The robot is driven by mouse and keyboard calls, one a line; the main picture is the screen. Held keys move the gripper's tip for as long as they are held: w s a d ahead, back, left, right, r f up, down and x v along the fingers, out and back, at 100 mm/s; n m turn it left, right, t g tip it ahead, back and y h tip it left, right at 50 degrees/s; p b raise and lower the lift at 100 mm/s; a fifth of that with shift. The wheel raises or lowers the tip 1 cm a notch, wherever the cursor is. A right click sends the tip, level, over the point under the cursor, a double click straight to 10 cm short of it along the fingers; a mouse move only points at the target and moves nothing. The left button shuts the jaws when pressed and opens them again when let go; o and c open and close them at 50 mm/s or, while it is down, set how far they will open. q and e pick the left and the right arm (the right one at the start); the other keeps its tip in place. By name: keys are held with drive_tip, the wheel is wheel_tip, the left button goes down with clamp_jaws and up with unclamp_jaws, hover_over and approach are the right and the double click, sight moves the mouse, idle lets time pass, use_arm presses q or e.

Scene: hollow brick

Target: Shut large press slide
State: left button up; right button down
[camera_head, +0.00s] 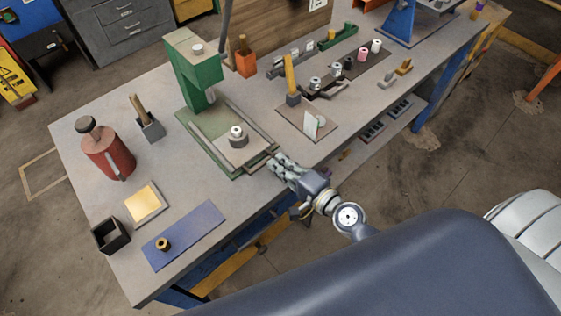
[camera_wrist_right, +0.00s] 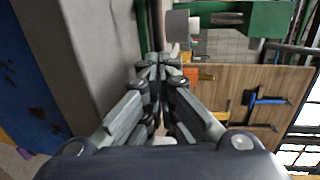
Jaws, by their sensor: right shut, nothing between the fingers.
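The large green press (camera_head: 192,82) stands on the workbench, with its column and head over a green base. Its slide plate (camera_head: 255,151) lies on the base toward the front edge and carries a metal round part (camera_head: 237,137). My right gripper (camera_head: 276,163) is shut and empty at the front end of the slide, by its handle. I cannot tell whether it touches the handle. In the right wrist view the shut fingers (camera_wrist_right: 160,66) point toward the green press (camera_wrist_right: 255,20). My left gripper is not in view.
The grey workbench (camera_head: 85,190) holds a red canister (camera_head: 108,155), a blue mat (camera_head: 183,236), a black open box (camera_head: 110,235) and an orange holder (camera_head: 246,64). A smaller plate (camera_head: 300,125) with a yellow-handled tool is right of the press. Open floor lies right of the bench.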

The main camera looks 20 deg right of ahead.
sight(253, 141)
drive_tip(key=x, duration=0.3)
drive_tip(key=r+p+x, duration=0.1)
drive_tip(key=x, duration=0.3)
drive_tip(key=r+x, duration=0.1)
drive_tip(key=x, duration=0.3)
drive_tip(key=shift+w+a+r+p, duration=0.1)
drive_tip(key=shift+w+a+p, duration=0.05)
drive_tip(key=shift+w+p, duration=0.25)
drive_tip(key=shift+r, duration=0.1)
drive_tip(key=shift+r, duration=0.1)
